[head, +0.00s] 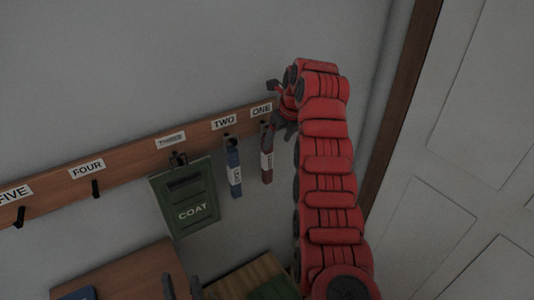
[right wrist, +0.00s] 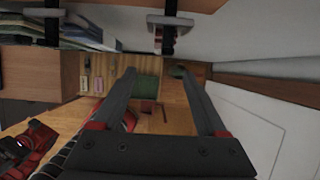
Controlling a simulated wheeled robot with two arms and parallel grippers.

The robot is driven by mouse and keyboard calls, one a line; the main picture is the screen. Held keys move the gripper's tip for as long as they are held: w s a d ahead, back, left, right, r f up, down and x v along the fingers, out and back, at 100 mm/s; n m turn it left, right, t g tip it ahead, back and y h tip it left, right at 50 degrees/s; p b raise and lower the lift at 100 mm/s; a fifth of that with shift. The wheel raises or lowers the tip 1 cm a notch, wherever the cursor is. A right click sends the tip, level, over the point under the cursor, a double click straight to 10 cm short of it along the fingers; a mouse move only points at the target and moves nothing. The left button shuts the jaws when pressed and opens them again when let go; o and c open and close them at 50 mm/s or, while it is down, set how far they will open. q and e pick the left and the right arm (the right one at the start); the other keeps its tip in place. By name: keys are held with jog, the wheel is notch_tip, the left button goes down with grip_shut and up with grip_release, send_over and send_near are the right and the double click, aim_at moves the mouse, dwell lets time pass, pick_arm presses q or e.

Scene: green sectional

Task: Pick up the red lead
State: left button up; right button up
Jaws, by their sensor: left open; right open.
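The red lead (head: 267,161) is a dark red strap with a pale label. It hangs from the hook under the sign ONE in the head view. My right gripper (head: 283,108) is beside and slightly above the top of the lead, partly hidden by its own red arm. In the right wrist view my right gripper (right wrist: 155,73) has its two long fingers apart with nothing between them. I cannot tell whether it touches the lead. Only the dark fingertips of my left gripper (head: 181,287) show at the bottom of the head view, apart and empty.
A blue lead (head: 234,168) hangs close by under TWO. A green COAT pouch (head: 185,196) hangs under THREE. The hooks under FOUR (head: 95,188) and FIVE (head: 19,217) are bare. The wooden rail (head: 130,155) runs along the wall; a door (head: 470,170) is at right.

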jog(key=p, duration=0.2)
send_over(270, 161)
jog(key=s+d, duration=0.1)
jog(key=s, duration=0.1)
jog(key=f, duration=0.5)
jog(key=shift+w+d+f, duration=0.1)
jog(key=shift+w+d, duration=0.05)
jog(key=shift+d, duration=0.05)
jog(key=shift+a+f+p, duration=0.15)
jog(key=shift+f+p, duration=0.2)
jog(key=shift+f, duration=0.05)
jog(key=p+x, duration=0.3)
jog(key=x, duration=0.1)
jog(key=shift+f, duration=0.1)
jog(key=shift+f+p, duration=0.35)
jog(key=shift+p, duration=0.1)
jog(key=shift+f, duration=0.3)
jog(key=c, duration=1.1)
jog(key=shift+c, duration=0.2)
jog(key=shift+r, duration=0.1)
